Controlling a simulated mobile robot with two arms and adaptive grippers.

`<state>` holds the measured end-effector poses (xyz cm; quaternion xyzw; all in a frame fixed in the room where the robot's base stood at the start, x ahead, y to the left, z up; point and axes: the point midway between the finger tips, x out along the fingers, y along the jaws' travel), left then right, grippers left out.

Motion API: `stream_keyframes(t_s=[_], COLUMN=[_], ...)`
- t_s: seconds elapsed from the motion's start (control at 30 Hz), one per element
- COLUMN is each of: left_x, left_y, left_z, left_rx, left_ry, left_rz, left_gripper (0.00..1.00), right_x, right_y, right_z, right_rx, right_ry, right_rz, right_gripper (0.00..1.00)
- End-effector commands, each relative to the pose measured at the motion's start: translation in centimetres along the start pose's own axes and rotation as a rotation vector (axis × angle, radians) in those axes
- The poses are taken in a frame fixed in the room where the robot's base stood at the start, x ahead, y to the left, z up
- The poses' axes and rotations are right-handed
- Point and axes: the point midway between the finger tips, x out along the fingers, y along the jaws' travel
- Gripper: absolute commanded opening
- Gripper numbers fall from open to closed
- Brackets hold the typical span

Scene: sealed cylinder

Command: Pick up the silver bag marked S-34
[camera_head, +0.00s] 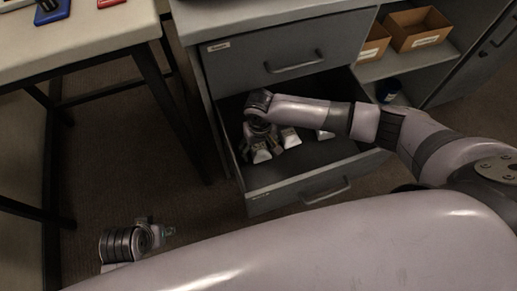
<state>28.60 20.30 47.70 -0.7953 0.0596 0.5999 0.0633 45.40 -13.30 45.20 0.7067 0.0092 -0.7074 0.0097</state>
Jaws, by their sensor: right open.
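Several small silver-white bags lie in the open lower drawer (335,189). One bag (261,156) is at my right gripper's fingertips, another (290,138) is just to its right, and part of a third (325,135) shows beneath my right arm. Their markings are too small to read, so I cannot tell which is S-34. My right gripper (261,145) points down into the drawer, open, its fingers close around or over the nearest bag; contact is unclear. My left gripper (160,232) is low at the left, over the floor and away from the drawer; its fingers are hard to make out.
A shut upper drawer (290,52) sits above the open one. On the right, a shelf holds cardboard bins (418,28) and a dark blue round item (388,90). A light-topped table (90,30) with dark legs stands at left. Bare floor (130,165) lies between.

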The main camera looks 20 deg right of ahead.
Motion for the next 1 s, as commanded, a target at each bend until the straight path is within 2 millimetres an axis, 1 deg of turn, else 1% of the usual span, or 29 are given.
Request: stream_keyframes(t_s=[0.03, 0.13, 0.37, 0.4, 1.0], left_x=[-0.41, -1.06, -1.27, -1.27, -1.22], left_y=[-0.03, -0.06, -0.07, -0.06, -0.07], left_z=[-0.04, -0.14, -0.16, -0.16, -0.14], left_rx=[0.0, -0.001, -0.001, -0.001, -0.001], left_ry=[0.003, 0.006, 0.005, 0.005, 0.005], left_rz=[-0.001, -0.001, -0.001, -0.001, -0.001], left_gripper=[0.4, 0.4, 0.4, 0.4, 0.4], right_x=[0.53, 0.85, 0.86, 0.86, 0.86], right_y=[-0.02, -0.06, -0.06, -0.05, -0.02], right_z=[0.0, -0.03, -0.03, -0.03, -0.02], right_rx=[-0.001, -0.001, -0.001, -0.001, -0.001], right_ry=[0.0, 0.001, 0.001, 0.001, 0.001], right_rz=[0.0, -0.001, -0.001, -0.001, -0.001], right_gripper=[0.75, 0.75, 0.75, 0.74, 0.34])
